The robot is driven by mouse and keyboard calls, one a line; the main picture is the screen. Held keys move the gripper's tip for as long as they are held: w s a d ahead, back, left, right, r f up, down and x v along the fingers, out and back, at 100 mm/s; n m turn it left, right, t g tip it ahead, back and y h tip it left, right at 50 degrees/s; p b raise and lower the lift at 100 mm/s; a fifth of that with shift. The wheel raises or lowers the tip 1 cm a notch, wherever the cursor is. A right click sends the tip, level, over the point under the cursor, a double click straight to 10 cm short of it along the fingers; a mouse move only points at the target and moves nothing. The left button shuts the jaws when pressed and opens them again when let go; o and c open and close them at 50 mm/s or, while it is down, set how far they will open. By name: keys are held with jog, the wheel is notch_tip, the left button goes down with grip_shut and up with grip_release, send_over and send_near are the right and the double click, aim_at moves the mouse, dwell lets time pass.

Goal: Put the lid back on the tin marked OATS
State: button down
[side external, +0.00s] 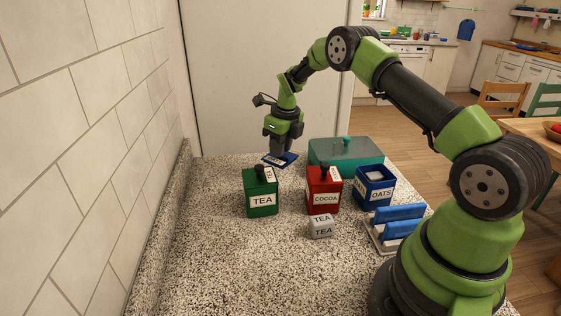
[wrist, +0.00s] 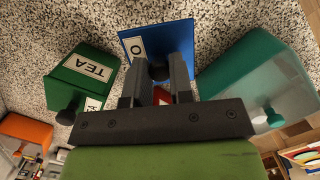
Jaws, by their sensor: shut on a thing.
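The blue lid (side external: 281,160) is in my gripper (side external: 280,150), near the back of the counter, behind the green tin. In the wrist view the fingers (wrist: 157,75) close around the dark knob of the lid (wrist: 170,42), and its label shows an O. I cannot tell how far it is above the counter. The blue OATS tin (side external: 374,195) stands upright at the right, with its top open. It lies to the right of and nearer than my gripper. I cannot make it out in the wrist view.
A green TEA tin (side external: 261,200) and a red COCOA tin (side external: 323,203) stand lidded left of the OATS tin. A teal box (side external: 340,155) is behind them. A grey TEA block (side external: 320,228) and a rack with blue pieces (side external: 395,232) are in front. The front left counter is clear.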

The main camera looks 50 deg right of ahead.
jog(key=r, duration=0.4)
jog(key=shift+s+d+r, duration=0.15)
jog(key=shift+s+d, duration=0.15)
jog(key=s+d+r+n, duration=0.2)
jog(key=s+n, duration=0.1)
jog(key=s, duration=0.5)
jog(key=s+d+r+n+y, duration=0.1)
jog(key=s+n, duration=0.3)
jog(key=s, duration=0.3)
jog(key=s+d+r+n, duration=0.2)
jog(key=s+n, duration=0.1)
jog(key=s, duration=0.5)
jog(key=shift+g, duration=0.3)
jog(key=shift+d+f, duration=0.1)
jog(key=shift+f, duration=2.8)
jog(key=shift+w+f, duration=0.1)
jog(key=shift+f, duration=0.05)
jog(key=shift+c, duration=2.3)
grip_release()
